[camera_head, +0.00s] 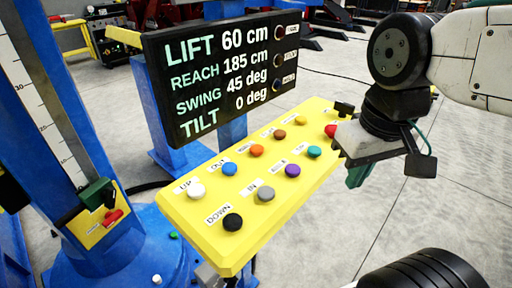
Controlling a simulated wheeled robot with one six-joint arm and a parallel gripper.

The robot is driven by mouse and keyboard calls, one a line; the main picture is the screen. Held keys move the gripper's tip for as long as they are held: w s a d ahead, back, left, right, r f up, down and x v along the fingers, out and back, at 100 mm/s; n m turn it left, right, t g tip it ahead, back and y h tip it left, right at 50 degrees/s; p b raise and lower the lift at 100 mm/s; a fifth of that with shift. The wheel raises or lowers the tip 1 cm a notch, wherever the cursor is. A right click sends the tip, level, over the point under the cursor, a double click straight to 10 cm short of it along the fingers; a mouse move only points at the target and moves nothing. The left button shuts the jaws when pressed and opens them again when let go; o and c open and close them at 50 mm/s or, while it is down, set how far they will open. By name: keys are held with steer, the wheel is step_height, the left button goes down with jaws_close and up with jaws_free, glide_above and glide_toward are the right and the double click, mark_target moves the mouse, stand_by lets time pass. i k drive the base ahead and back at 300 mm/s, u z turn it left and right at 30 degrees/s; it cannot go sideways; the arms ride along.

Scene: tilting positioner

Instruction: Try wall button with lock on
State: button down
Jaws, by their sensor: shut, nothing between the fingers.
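A yellow button panel (300,230) fills the middle, with two rows of coloured buttons. They include a white button (196,190) labelled UP, a black button (232,222) labelled DOWN, a blue one (229,169) and a grey one (266,194) labelled IN. A red button (331,131) sits at the far right end. My gripper (356,177) is shut and empty, near the panel's right end; its fingers are partly hidden. A red handle (113,217) on a small yellow plate is at the left. I cannot tell which part is the wall button or the lock.
A dark display (215,125) behind the panel reads LIFT 60 cm, REACH 185 cm, SWING 45 deg, TILT 0 deg, with several round dark indicators at its right edge. A blue column (60,110) with a scale stands at left. Open concrete floor (350,220) lies right of the panel.

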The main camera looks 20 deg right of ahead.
mark_target(257, 149)
steer(key=u, duration=0.9)
steer(key=k, duration=0.65)
steer(key=u, duration=0.55)
